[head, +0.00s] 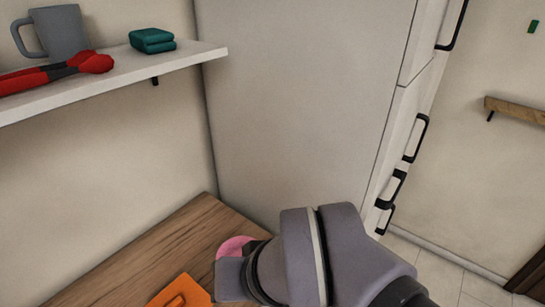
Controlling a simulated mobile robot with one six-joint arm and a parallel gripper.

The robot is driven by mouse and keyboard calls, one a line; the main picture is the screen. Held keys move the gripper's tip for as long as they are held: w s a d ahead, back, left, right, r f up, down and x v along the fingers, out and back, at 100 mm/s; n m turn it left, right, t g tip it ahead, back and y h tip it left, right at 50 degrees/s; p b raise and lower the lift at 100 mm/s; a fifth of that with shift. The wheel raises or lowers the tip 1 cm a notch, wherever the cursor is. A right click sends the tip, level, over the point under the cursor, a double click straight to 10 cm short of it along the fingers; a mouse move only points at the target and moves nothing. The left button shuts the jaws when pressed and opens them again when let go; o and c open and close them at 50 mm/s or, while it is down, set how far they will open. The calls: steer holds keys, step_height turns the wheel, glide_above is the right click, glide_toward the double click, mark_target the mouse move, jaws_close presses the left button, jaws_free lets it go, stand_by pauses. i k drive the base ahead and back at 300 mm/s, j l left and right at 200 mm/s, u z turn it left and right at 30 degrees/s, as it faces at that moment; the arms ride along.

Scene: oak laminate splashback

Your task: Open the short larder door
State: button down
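A tall off-white cabinet (300,90) fills the middle of the head view, with its broad side panel facing me. Its door fronts show edge-on along its right side. A seam divides an upper front (430,35) from a lower front (408,115). A black bar handle (458,25) is on the upper front. Several more black handles (418,138) run down below the seam. I cannot tell which front is the short larder door. The fronts look closed. My grey-purple arm crosses the bottom of the view, and my gripper is not visible.
A wooden worktop (150,255) at lower left bears an orange object (182,293) and a pink round object (233,246) beside my arm. A white shelf (120,82) holds a grey mug (62,32), red-handled tool and green folded item. Tiled floor (440,275) lies clear at right.

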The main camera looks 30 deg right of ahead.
mark_target(379, 229)
steer(key=k+l+z, duration=0.2)
steer(key=z, duration=0.15)
steer(key=k+l+z, duration=0.15)
steer(key=l+z, duration=0.15)
steer(key=l, duration=0.15)
steer(key=k+l+z, duration=0.15)
steer(key=l+z, duration=0.5)
steer(key=i+z, duration=0.45)
steer(key=i+j+z, duration=0.4)
steer(key=l, duration=0.1)
